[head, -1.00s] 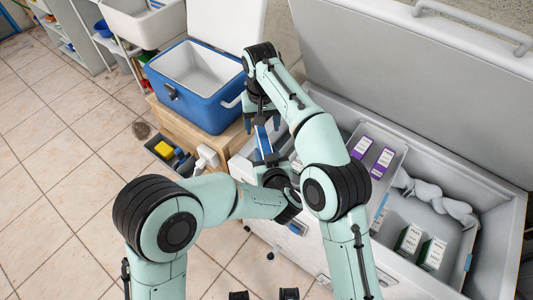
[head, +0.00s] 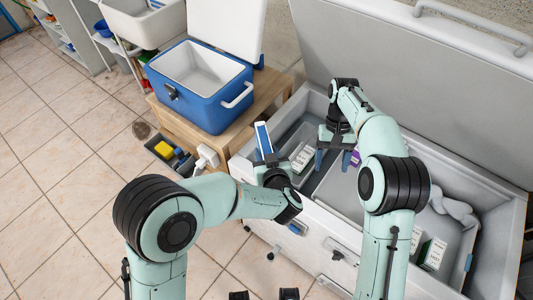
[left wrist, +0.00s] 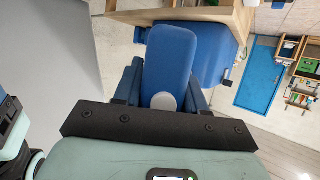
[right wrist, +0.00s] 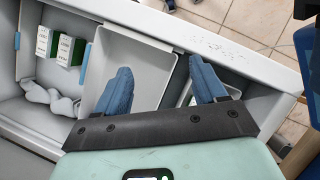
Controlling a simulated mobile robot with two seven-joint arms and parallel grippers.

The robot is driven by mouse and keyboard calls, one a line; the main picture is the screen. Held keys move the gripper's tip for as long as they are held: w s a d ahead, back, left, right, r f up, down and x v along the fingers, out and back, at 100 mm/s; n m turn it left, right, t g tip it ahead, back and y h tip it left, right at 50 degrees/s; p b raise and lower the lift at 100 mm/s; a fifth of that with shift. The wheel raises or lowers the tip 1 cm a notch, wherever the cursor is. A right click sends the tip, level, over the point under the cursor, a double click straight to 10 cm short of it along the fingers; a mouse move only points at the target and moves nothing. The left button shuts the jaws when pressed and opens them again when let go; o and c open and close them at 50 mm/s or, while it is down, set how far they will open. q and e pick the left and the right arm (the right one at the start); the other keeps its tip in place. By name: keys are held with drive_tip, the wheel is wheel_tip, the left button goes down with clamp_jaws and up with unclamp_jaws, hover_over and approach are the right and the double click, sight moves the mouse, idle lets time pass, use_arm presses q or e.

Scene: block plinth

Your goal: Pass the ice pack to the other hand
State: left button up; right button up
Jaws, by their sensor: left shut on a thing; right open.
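The ice pack (head: 263,138) is a flat blue slab with a pale face, standing up from my left gripper (head: 266,162). My left gripper is shut on its lower end and holds it in the air in front of the freezer's left end. In the left wrist view the blue pack (left wrist: 170,52) sits between the two fingers with a pale round spot near its base. My right gripper (head: 337,158) is open and empty over the freezer, to the right of the pack and apart from it. The right wrist view shows its blue fingers (right wrist: 160,80) spread with nothing between them.
The white chest freezer (head: 318,232) stands open, its lid (head: 410,75) raised behind. Inside are boxed packets (head: 432,254) and a whitish bundle (head: 458,210). A blue cooler (head: 215,107), lid open and seemingly empty, stands on a wooden stand (head: 270,92) at the left.

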drive_tip(key=s+d+f+m+g+y, duration=0.1)
drive_tip(key=s+d+f+m+y, duration=0.15)
drive_tip(key=s+d, duration=0.4)
drive_tip(key=s+d+f+m+g+y, duration=0.1)
drive_tip(key=s+d+f+m+y, duration=0.15)
drive_tip(key=s, duration=0.75)
drive_tip(key=s+a+f+m+t+y, duration=0.1)
drive_tip(key=s+f+m+y, duration=0.1)
drive_tip(key=s, duration=0.5)
drive_tip(key=s+a+f+m+y, duration=0.2)
drive_tip(key=s+f, duration=0.1)
drive_tip(key=s, duration=0.4)
drive_tip(key=s+a+f+n+h, duration=0.25)
drive_tip(key=f+n+h, duration=0.2)
drive_tip(key=f, duration=1.05)
drive_tip(key=w+a+f+n+t, duration=0.1)
drive_tip(key=w+a+f+t, duration=0.1)
drive_tip(key=a+f, duration=0.2)
drive_tip(key=w+a+f+n+t+h, duration=0.1)
drive_tip(key=w+a+f+t, duration=0.2)
drive_tip(key=a, duration=0.5)
drive_tip(key=shift+a+f, duration=0.3)
drive_tip(key=shift+f, duration=0.2)
